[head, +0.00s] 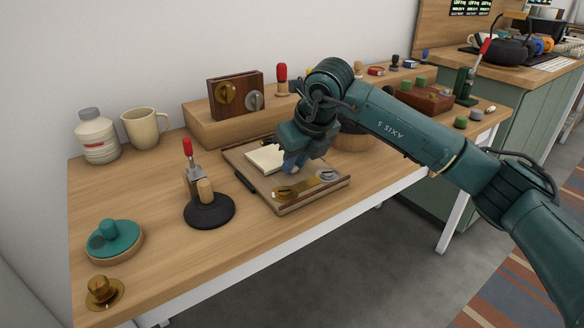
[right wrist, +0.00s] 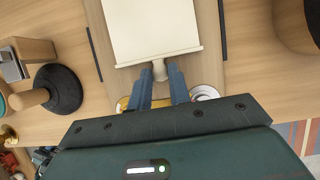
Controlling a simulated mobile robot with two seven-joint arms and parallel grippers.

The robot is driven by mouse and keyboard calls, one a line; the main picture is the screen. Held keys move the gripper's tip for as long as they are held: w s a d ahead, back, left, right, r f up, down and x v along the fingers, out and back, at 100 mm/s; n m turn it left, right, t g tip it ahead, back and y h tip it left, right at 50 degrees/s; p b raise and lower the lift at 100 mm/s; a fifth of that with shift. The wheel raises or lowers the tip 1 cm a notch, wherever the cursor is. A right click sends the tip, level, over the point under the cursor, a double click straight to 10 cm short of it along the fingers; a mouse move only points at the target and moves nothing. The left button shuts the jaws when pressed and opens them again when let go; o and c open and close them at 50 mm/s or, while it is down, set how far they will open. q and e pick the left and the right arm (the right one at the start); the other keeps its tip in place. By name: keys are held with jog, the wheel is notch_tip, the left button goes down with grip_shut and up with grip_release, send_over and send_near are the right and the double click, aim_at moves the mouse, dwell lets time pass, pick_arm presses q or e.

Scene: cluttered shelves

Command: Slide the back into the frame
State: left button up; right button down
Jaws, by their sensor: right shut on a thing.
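The back looks like a cream panel (head: 264,158) with a knob at its near edge. It lies over a wooden board with a raised rim, which seems to be the frame (head: 312,201). In the right wrist view the panel (right wrist: 150,25) lies between two dark side strips, with bare board below it. My right gripper (head: 292,166) reaches down over the board. In the wrist view its blue fingers are shut on the knob (right wrist: 160,70). How far the panel sits in any groove is hidden. My left gripper is out of view.
A brass piece (head: 288,192) and a silver disc (head: 326,175) sit at the board's near end. A black-based stand with a red handle (head: 208,208) is left of it. A wooden bowl (head: 353,138) stands close on the right.

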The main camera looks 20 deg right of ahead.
jog(key=shift+r+p, duration=0.3)
jog(key=shift+r, duration=0.2)
dwell(0.5)
jog(key=shift+r+p, duration=1.7)
jog(key=shift+r, duration=0.7)
jog(key=c, duration=1.9)
grip_release()
grip_shut()
jog(key=shift+f, duration=0.1)
